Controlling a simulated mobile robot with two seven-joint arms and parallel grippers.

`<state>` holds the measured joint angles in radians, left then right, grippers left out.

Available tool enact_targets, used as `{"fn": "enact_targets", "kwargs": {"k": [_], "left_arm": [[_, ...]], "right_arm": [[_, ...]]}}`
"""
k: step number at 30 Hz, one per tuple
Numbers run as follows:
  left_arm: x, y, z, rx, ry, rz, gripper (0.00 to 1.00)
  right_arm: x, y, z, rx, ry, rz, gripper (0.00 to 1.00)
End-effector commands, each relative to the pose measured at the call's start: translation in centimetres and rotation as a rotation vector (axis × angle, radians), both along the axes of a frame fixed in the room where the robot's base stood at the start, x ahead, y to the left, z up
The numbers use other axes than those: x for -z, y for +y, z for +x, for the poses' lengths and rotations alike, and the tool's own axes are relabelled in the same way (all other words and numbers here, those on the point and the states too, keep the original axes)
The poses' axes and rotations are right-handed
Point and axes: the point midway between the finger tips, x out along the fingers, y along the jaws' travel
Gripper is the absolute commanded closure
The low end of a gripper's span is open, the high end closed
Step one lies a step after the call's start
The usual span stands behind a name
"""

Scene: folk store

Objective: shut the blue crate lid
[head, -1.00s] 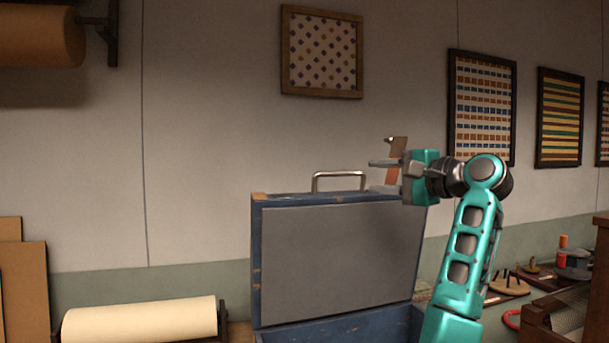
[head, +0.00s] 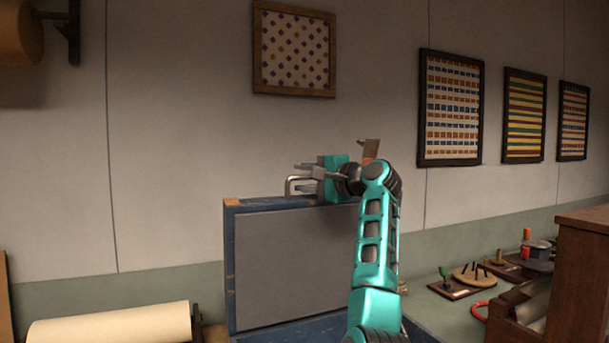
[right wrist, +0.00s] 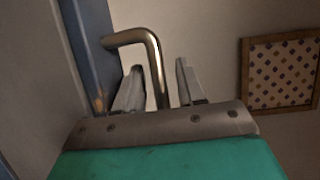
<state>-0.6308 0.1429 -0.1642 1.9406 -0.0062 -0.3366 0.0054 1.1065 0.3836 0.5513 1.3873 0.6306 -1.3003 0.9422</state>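The blue crate's lid (head: 290,265) stands upright and open in the head view, its grey inner panel facing me. A metal handle (head: 291,182) sticks up from the lid's top edge; it also shows in the right wrist view (right wrist: 153,55). The blue crate body (head: 275,336) shows only as a strip at the bottom. My right gripper (head: 305,175) is at the handle above the lid's top edge. In the right wrist view its fingers (right wrist: 158,88) are apart, with the handle's bar between them and gaps visible. My left gripper is out of view.
A paper roll (head: 110,326) lies left of the crate. Right of it, the green counter (head: 440,308) holds small tools and a red ring (head: 480,311). A brown wooden cabinet (head: 580,280) stands at far right. Framed patterns hang on the wall behind.

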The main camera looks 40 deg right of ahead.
Motion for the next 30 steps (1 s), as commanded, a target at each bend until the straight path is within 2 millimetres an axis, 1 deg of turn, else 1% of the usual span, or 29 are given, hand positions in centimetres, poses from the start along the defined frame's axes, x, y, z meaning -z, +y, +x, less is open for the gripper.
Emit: {"fn": "enact_targets", "kwargs": {"k": [3,10,11,22,23,30], "left_arm": [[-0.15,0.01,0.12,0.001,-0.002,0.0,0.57],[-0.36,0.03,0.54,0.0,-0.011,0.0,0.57],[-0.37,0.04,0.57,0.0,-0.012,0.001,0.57],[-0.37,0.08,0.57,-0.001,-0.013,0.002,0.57],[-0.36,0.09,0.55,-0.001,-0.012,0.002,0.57],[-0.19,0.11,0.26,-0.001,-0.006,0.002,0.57]], "right_arm": [[0.03,0.07,0.4,0.0,0.001,-0.001,0.61],[0.06,0.07,0.44,0.0,0.0,-0.001,0.61],[0.06,0.07,0.44,0.0,0.0,-0.001,0.63],[0.07,0.06,0.41,0.0,0.001,0.0,0.98],[0.07,0.06,0.41,0.0,0.001,0.0,1.0],[0.09,0.06,0.41,0.0,0.001,0.0,1.0]]}}
